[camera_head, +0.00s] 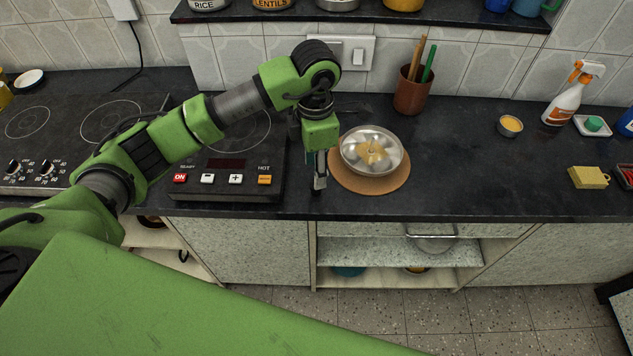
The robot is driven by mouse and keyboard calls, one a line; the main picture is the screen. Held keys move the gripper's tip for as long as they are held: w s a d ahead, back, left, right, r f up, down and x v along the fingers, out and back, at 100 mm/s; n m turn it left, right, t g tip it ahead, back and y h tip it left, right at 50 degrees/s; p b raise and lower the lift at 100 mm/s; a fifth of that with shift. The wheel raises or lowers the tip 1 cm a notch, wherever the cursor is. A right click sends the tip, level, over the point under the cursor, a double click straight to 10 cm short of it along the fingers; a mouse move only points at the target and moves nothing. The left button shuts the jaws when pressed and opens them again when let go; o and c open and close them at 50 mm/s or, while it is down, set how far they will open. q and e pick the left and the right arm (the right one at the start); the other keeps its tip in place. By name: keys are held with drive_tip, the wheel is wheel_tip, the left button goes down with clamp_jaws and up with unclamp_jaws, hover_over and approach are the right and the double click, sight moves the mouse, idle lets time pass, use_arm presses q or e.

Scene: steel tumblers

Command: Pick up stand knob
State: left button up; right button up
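A round shiny steel vessel or stand (390,165) sits on a round cork mat (340,178) on the dark counter. A small knob-like spot (372,150) shows at its centre, over a yellowish patch; its exact shape is too small to tell. My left gripper (320,184) points down just left of the mat, near the counter's front edge. Its fingers look close together and nothing is clearly between them, but I cannot tell whether they are open. It is apart from the knob. My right gripper is not in view.
An induction cooker (222,190) stands left of my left gripper. A brown utensil pot (411,92) stands behind the mat. A small yellow-filled cup (510,125), spray bottle (567,98) and yellow sponge (588,178) are at right. The counter between mat and cup is clear.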

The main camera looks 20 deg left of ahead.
use_arm(q)
wheel_tip(320, 180, down, 3)
drive_tip(key=shift+w+r, duration=0.1)
drive_tip(key=shift+r, duration=0.1)
drive_tip(key=shift+f, duration=0.3)
drive_tip(key=shift+w+a+f+p, duration=0.1)
drive_tip(key=shift+f+p, duration=0.55)
drive_tip(key=shift+p, duration=0.05)
drive_tip(key=f, duration=0.1)
drive_tip(key=f+p, duration=0.1)
drive_tip(key=shift+w+a+f, duration=0.1)
drive_tip(key=shift+w+f, duration=0.1)
drive_tip(key=shift+f, duration=0.7)
drive_tip(key=c, duration=1)
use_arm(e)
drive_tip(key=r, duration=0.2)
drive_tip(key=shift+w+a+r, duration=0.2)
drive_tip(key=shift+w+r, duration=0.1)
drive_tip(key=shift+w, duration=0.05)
